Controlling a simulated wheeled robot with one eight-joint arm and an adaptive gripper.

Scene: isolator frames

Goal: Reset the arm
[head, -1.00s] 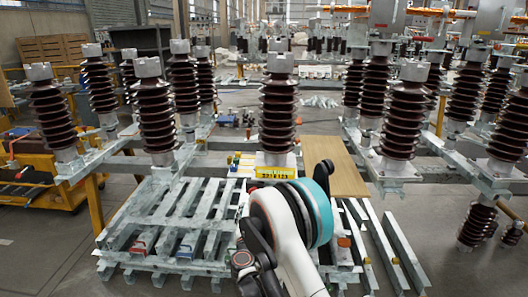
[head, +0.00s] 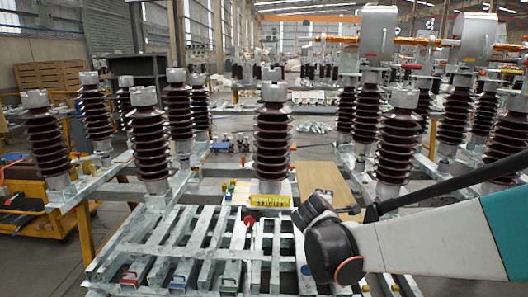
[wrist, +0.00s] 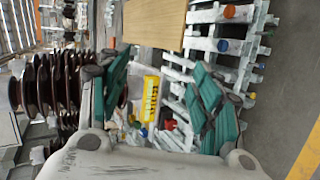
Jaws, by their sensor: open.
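My arm comes in from the right edge of the head view, with a pale link, a teal band and a dark joint in front of the slatted metal frame (head: 205,240). I cannot make out the fingers in the head view. In the wrist view my gripper (wrist: 155,88) has its two teal fingers spread well apart, with nothing held between them. Beyond the gap is a yellow tray (wrist: 151,98), which in the head view (head: 270,204) stands at the foot of the middle brown insulator (head: 272,140).
A wooden board (head: 326,180) lies right of the middle insulator. Several ribbed insulators stand left and right on metal beams. A red item (head: 248,221) shows by the slats; red, blue and green pieces (head: 178,281) sit along the front. A yellow cart (head: 35,205) stands at left.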

